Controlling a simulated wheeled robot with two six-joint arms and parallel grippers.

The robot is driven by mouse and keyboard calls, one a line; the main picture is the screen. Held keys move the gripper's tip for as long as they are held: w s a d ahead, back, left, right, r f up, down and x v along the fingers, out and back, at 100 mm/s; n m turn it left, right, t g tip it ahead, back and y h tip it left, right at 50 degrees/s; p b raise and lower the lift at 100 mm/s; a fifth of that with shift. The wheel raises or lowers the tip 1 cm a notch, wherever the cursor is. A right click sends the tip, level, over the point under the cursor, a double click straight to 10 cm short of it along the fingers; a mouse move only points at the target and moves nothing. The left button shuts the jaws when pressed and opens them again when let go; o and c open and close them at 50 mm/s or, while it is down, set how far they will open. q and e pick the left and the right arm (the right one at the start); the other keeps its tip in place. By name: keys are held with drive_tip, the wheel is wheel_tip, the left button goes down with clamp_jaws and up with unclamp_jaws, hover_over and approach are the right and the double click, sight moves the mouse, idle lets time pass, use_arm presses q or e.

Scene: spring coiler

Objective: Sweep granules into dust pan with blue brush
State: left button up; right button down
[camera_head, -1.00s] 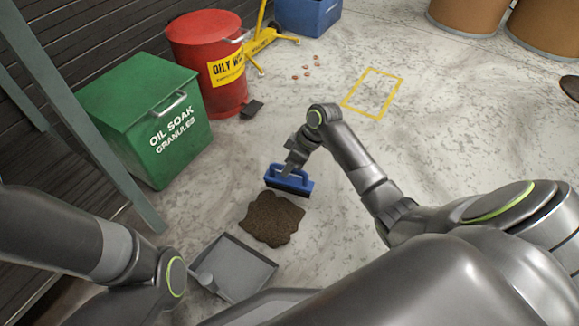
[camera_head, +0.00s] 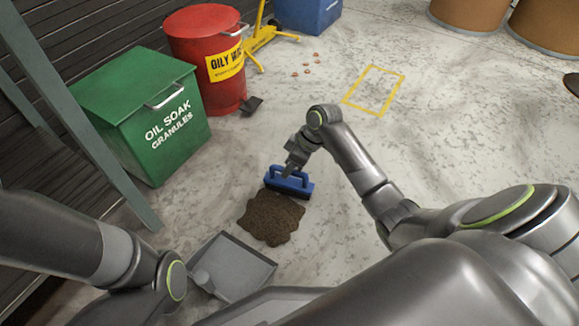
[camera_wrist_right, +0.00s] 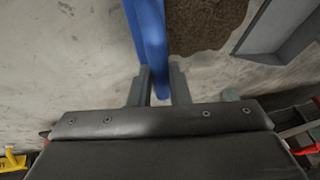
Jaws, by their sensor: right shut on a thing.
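The brown granules (camera_head: 271,219) lie in a flat pile on the floor. The blue brush (camera_head: 290,181) stands just behind the pile, its dark bristles close to or touching the pile's far edge. My right gripper (camera_head: 289,170) is shut on the brush's blue handle, which also shows between the fingers in the right wrist view (camera_wrist_right: 150,45). The grey dust pan (camera_head: 240,268) lies on the floor in front of the pile, a small gap from it. My left arm reaches over the pan's left side; its gripper is not clearly visible.
A green granules box (camera_head: 150,112) and a red oily waste can (camera_head: 208,62) stand at the left. A dark grey object (camera_head: 251,105) lies by the can. A yellow floor rectangle (camera_head: 374,90) is at the upper right.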

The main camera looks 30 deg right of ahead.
drive_tip(key=shift+f, duration=0.55)
drive_tip(key=shift+s+a+r+p, duration=0.3)
drive_tip(key=shift+s+a+p, duration=0.2)
drive_tip(key=shift+a+p, duration=0.5)
drive_tip(key=shift+s+a+f+p, duration=0.15)
drive_tip(key=shift+s+a+p, duration=0.3)
drive_tip(key=shift+p, duration=0.45)
